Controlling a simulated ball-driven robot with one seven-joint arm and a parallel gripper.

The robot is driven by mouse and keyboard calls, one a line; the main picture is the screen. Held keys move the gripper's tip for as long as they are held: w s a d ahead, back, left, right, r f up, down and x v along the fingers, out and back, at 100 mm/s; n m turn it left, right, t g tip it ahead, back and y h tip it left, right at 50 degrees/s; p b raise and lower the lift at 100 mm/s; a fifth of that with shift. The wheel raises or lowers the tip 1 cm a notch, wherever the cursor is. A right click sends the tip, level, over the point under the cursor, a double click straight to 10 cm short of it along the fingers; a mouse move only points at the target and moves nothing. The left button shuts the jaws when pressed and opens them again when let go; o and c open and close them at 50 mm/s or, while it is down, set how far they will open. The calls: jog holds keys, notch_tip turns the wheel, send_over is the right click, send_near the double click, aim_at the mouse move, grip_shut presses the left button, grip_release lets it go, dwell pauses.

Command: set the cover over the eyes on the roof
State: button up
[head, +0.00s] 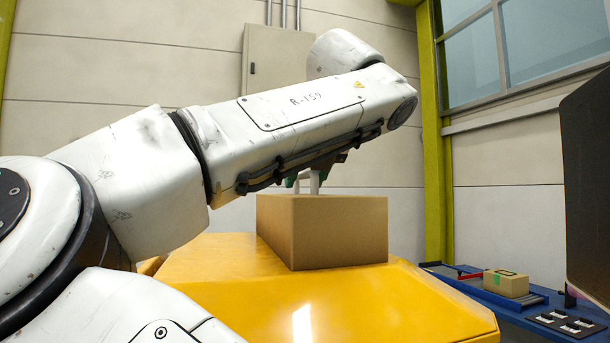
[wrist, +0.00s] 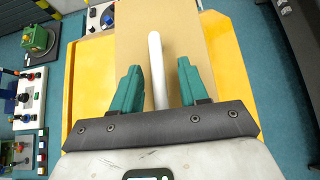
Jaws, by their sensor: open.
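A brown box-shaped cover (head: 340,232) sits on the yellow roof (head: 350,305) in the head view. A white bar handle (wrist: 155,50) stands on its top. In the wrist view the cover (wrist: 185,20) fills the top middle, with the yellow roof (wrist: 84,75) on both sides. My gripper (wrist: 158,72) is open, with one green finger on each side of the handle and a gap to each. In the head view my gripper (head: 306,182) is just above the cover, partly hidden by my arm. No eyes are visible on the roof.
A blue bench (head: 535,308) at the right holds a small cardboard box (head: 506,283) and a black switch panel (head: 568,324). A dark panel (head: 590,190) stands at the right edge. In the wrist view, several devices, including a green one (wrist: 38,40), line the left.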

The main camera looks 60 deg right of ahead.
jog(key=shift+r, duration=0.2)
jog(key=p+v, duration=0.1)
jog(key=v, duration=1.1)
jog(key=shift+a+f, duration=0.1)
jog(key=shift+f, duration=0.05)
